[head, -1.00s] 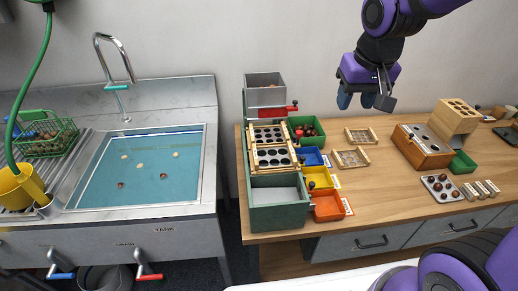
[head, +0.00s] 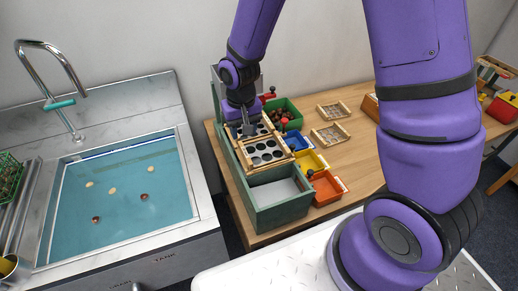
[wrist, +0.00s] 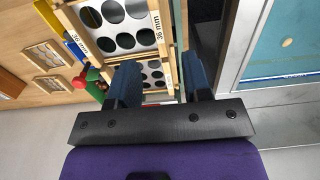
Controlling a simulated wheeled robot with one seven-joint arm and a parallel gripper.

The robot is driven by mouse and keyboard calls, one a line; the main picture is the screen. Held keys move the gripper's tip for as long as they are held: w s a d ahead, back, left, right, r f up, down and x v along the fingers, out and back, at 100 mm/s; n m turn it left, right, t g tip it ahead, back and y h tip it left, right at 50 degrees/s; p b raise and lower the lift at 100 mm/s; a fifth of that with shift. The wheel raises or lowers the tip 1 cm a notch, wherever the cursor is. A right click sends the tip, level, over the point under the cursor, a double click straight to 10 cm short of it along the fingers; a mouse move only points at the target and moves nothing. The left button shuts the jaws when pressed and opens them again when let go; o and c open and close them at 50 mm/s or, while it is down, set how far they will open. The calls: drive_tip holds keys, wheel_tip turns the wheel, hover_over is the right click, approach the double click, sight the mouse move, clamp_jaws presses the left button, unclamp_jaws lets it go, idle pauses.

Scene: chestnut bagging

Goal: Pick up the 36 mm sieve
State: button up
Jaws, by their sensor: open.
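The 36 mm sieve (wrist: 122,27) is a pale wooden frame around a plate with large round holes. Its "36 mm" labels read on both side bars in the wrist view. In the head view it is the nearer sieve (head: 265,154) on the green box (head: 279,217). A second sieve (wrist: 153,74) lies just behind it, partly hidden by my gripper. My gripper (wrist: 160,74) is open and points down over the farther sieve, its fingers apart with nothing held. Whether the fingers touch any frame cannot be told.
Blue (head: 296,141), yellow (head: 309,162) and orange (head: 327,187) trays line the box's right side. A green tray (head: 291,107) holds chestnuts. Two wooden frames (head: 333,110) (head: 330,134) lie on the table. A sink (head: 120,195) is at left.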

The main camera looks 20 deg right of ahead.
hover_over(245, 152)
drive_tip(key=f, duration=0.4)
drive_tip(key=shift+s+a+f, duration=0.15)
drive_tip(key=shift+s+f, duration=0.1)
drive_tip(key=shift+s, duration=0.05)
drive_tip(key=shift+w+d+f, duration=0.1)
drive_tip(key=shift+w+f, duration=0.05)
drive_tip(key=shift+f, duration=1.15)
drive_tip(key=shift+w+d+f, duration=0.1)
drive_tip(key=shift+f, duration=1.2)
drive_tip(key=shift+c, duration=0.4)
clamp_jaws()
